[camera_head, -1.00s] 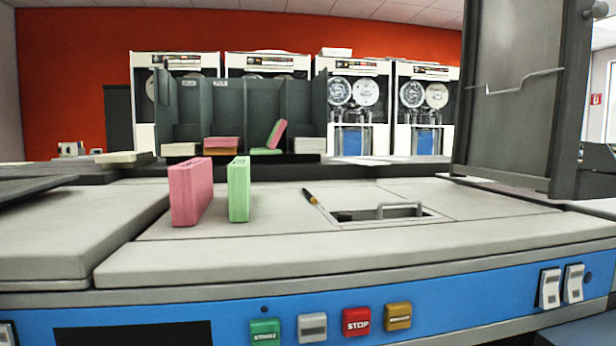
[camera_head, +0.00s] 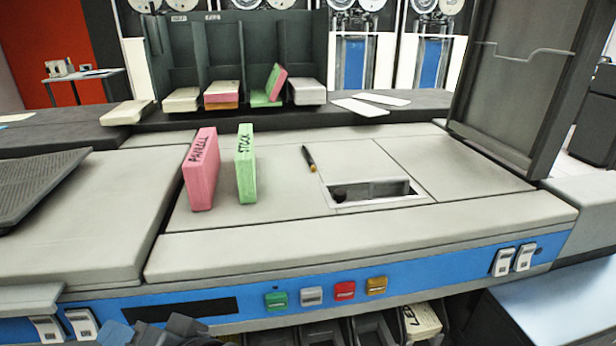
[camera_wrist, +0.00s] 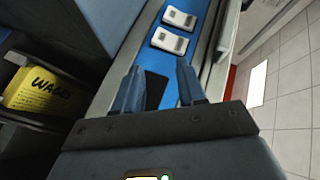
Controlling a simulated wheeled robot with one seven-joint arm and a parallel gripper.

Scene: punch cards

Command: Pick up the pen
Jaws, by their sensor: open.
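The pen (camera_head: 309,158) is dark with an orange-yellow end. In the head view it lies on the light grey machine top, just left of the rectangular opening (camera_head: 334,205). My gripper (camera_wrist: 160,88) shows in the wrist view with its two blue-grey fingers apart and nothing between them. It is by the machine's blue front panel, away from the pen. The pen is not in the wrist view. Dark blue-grey parts at the bottom left of the head view seem to be my arm.
A pink card stack (camera_head: 201,170) and a green card stack (camera_head: 246,165) stand upright left of the pen. A dark raised panel (camera_head: 525,80) stands at the right. A card rack (camera_head: 225,50) is behind. A yellow "WAGES" stack (camera_wrist: 45,92) sits in a dark compartment below.

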